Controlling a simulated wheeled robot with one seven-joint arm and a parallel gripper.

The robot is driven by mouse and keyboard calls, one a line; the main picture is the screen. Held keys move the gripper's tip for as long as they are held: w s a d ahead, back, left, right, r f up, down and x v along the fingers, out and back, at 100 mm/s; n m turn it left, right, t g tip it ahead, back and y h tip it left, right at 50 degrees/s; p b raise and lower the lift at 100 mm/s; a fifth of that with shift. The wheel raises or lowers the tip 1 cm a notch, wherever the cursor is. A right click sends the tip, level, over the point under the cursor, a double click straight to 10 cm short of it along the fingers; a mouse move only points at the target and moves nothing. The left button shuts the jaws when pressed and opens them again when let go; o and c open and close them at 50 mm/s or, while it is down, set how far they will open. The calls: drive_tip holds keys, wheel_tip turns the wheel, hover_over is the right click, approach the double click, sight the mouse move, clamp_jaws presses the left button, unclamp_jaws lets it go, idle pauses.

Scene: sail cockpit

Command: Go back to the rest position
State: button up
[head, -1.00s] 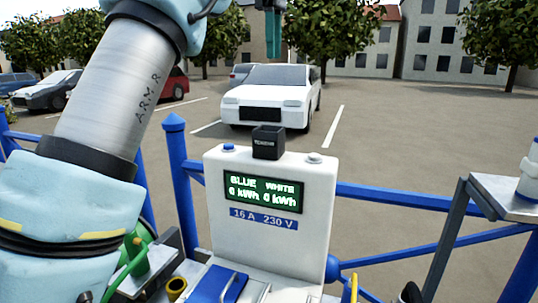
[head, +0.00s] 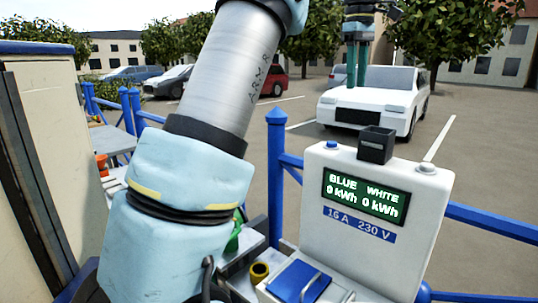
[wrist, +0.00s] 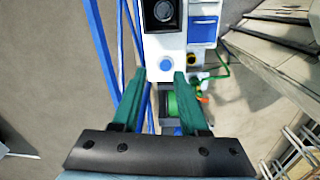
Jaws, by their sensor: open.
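My gripper (head: 357,66) shows at the top of the head view, pointing down, with its two green fingers in front of the white car. In the wrist view my gripper (wrist: 166,76) has its fingers apart, with nothing between them. It is raised above the white power pedestal (head: 385,245) and apart from it. The pedestal top (wrist: 165,46) lies beyond the fingertips in the wrist view. My pale blue and silver arm stands left of the pedestal in the head view.
The pedestal carries a black box (head: 376,146), a blue button and a blue lid (head: 298,283). Blue railings (head: 277,180) run behind it. A cream panel (head: 30,190) stands at the left. A white car (head: 375,105) is parked beyond. A green reel (wrist: 182,102) shows below the fingers.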

drive_tip(key=a+f+m+b, duration=0.2)
drive_tip(key=a+f+m, duration=0.2)
drive_tip(key=a+f, duration=1.4)
drive_tip(key=s+a+f+m+b, duration=0.1)
drive_tip(key=s+a+f+m, duration=0.1)
drive_tip(key=s+a+f, duration=0.4)
drive_tip(key=s+a+f+m+t+b, duration=0.1)
drive_tip(key=s+a+f, duration=0.4)
drive_tip(key=s+f, duration=0.5)
drive_tip(key=shift+s+a+m, duration=0.2)
drive_tip(key=shift+a+m, duration=0.2)
drive_tip(key=shift+m, duration=0.5)
